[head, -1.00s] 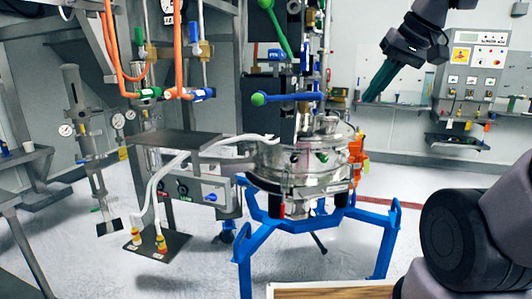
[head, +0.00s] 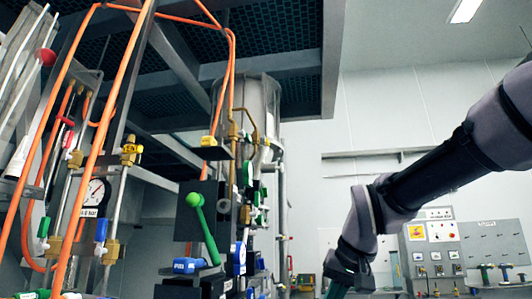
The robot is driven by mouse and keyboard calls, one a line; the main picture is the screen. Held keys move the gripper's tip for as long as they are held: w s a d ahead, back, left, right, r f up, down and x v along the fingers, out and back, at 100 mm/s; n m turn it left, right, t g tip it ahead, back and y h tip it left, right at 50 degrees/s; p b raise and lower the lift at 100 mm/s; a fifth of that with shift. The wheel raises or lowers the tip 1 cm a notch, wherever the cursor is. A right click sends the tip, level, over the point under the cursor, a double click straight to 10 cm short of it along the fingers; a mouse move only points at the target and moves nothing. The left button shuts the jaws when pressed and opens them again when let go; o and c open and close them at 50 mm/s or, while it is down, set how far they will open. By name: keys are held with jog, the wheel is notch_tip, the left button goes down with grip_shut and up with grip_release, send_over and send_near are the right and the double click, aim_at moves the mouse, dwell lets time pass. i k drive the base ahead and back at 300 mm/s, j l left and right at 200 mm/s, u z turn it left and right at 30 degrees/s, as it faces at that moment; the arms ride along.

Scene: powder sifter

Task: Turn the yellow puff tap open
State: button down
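A small yellow tap handle (head: 209,141) sits on a valve at the upper middle, beside an orange hose and above a dark bracket. A second yellow-and-brass fitting (head: 131,149) is on the pipework to the left. I cannot read which one is the puff tap. My arm reaches in from the right, and my gripper (head: 338,291) hangs at the bottom edge, low and to the right of both yellow parts and apart from them. Only a bit of its teal finger part shows; the fingertips are cut off, so open or shut is not visible.
Orange hoses (head: 100,140) and a gauge (head: 96,191) are at left. A green-knobbed lever (head: 205,228) and a blue part (head: 190,265) stand at the lower middle. A steel frame (head: 290,60) spans above. A control panel (head: 432,232) is at the right back wall.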

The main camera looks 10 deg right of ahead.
aim_at(267, 141)
jog(key=i+l+u, duration=0.1)
jog(key=l, duration=0.2)
jog(key=i+l+u, duration=0.2)
jog(key=l, duration=0.45)
jog(key=i+l+u, duration=0.1)
jog(key=i+l, duration=0.15)
jog(key=l, duration=0.1)
